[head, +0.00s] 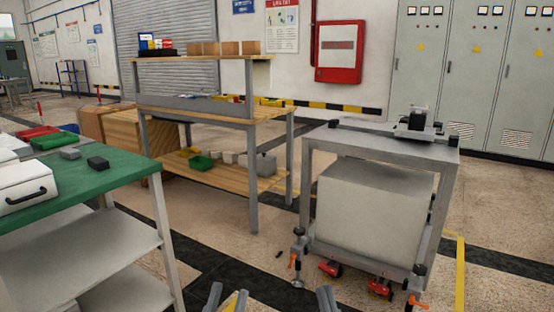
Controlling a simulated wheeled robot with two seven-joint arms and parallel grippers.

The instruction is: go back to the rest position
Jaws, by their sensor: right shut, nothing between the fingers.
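My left gripper (226,298) shows only at the bottom edge, low in front of me. Its two grey fingertips stand apart, with something yellow showing between them. I cannot tell whether the yellow thing is held or lies behind. My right gripper (328,298) is also at the bottom edge, to the right of the left one. Its fingertips are close together, shut and empty. The rest of both grippers is cut off by the frame.
A green-topped bench (110,182) with grey blocks and a white drawer box stands at left. A wooden shelf unit (262,118) is at centre back. A grey metal stand (370,145) on feet is at right. Open floor (225,250) lies between them.

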